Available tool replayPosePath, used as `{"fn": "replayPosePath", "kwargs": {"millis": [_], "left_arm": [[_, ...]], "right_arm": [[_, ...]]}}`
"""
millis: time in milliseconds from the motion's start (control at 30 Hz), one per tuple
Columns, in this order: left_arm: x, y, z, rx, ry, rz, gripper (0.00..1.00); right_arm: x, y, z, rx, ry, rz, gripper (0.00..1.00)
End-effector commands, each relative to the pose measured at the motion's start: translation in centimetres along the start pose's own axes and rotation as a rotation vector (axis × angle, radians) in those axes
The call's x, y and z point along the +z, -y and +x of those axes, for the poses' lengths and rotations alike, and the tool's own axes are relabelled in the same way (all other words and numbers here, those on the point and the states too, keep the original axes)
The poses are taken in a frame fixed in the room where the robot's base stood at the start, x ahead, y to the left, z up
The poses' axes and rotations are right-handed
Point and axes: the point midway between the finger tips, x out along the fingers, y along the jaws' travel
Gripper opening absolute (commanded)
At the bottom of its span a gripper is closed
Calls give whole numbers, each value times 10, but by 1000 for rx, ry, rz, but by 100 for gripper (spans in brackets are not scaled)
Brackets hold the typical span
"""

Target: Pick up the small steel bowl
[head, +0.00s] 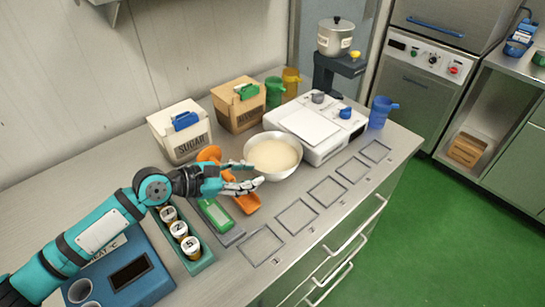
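The steel bowl (291,171) stands upright on the counter near the middle of the head view, holding a smooth cream-coloured content. My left gripper (257,173) reaches in from the left, at the bowl's near left side. Its two fingers are spread apart, with the tips close to the rim. I cannot tell whether they touch the bowl. Nothing shows gripped between them. My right gripper is not in view.
A white scale (325,149) stands right behind the bowl. Orange scoops (247,205) and a green-topped item (216,214) lie by my gripper. The sugar box (181,138) and brown box (237,109) stand behind. Empty square frames (297,216) line the counter's front.

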Motion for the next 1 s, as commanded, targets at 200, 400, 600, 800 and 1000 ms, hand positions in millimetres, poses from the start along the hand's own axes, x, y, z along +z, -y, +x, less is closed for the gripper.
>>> {"fn": "replayPosePath", "kwargs": {"millis": [200,400,600,800,1000], "left_arm": [[2,-1,42,1,1,0,33],[1,0,56,0,0,0,33],[4,1,81,0,0,0,33],[2,2,105,1,1,0,33],[1,2,107,1,-1,1,33]], "right_arm": [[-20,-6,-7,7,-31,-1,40],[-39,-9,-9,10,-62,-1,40],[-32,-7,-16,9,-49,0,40],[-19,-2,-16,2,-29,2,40],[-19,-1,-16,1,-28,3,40]]}}
